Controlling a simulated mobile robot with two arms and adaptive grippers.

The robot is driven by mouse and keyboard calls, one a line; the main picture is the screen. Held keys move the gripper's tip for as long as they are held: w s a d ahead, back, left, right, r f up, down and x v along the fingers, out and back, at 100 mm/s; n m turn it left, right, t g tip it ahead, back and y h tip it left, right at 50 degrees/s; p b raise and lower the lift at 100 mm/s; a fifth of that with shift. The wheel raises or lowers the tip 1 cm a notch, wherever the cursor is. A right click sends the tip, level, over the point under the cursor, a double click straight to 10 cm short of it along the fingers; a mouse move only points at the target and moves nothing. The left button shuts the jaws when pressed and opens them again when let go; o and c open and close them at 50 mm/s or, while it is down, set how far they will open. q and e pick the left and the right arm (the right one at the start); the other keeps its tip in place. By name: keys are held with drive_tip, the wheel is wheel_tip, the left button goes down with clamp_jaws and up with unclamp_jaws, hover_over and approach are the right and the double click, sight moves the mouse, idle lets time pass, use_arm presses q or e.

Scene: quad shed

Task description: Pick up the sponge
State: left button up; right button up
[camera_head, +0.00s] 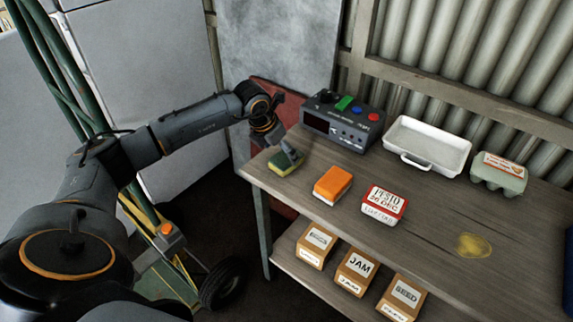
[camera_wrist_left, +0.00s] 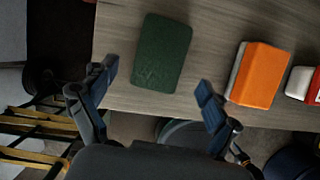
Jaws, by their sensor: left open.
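A sponge with a green top and yellow lower part (camera_head: 285,163) lies on the near left of the wooden table. In the left wrist view, its dark green top (camera_wrist_left: 162,50) shows just ahead of and between my fingers. My left gripper (camera_head: 288,151) is open and empty, close above the sponge; it also shows in the wrist view (camera_wrist_left: 157,80), its two fingers apart. I cannot tell whether a finger touches the sponge. An orange block with a white base (camera_head: 333,184) lies to its right and also shows in the wrist view (camera_wrist_left: 260,75). My right gripper is not in view.
The wooden table (camera_head: 430,215) also holds a red-and-white pesto tub (camera_head: 384,204), a dark button box (camera_head: 342,122), a white tray (camera_head: 428,145) and an egg carton (camera_head: 498,174). A yellow stain (camera_head: 474,245) marks the top. Labelled boxes (camera_head: 356,270) stand on the lower shelf.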

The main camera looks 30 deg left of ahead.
sight(284, 158)
use_arm(q)
drive_tip(key=b+x, duration=0.2)
drive_tip(key=x, duration=0.2)
drive_tip(key=shift+a+f, duration=0.1)
drive_tip(key=shift+f, duration=0.1)
drive_tip(key=shift+r, duration=0.1)
drive_tip(key=c, duration=0.8)
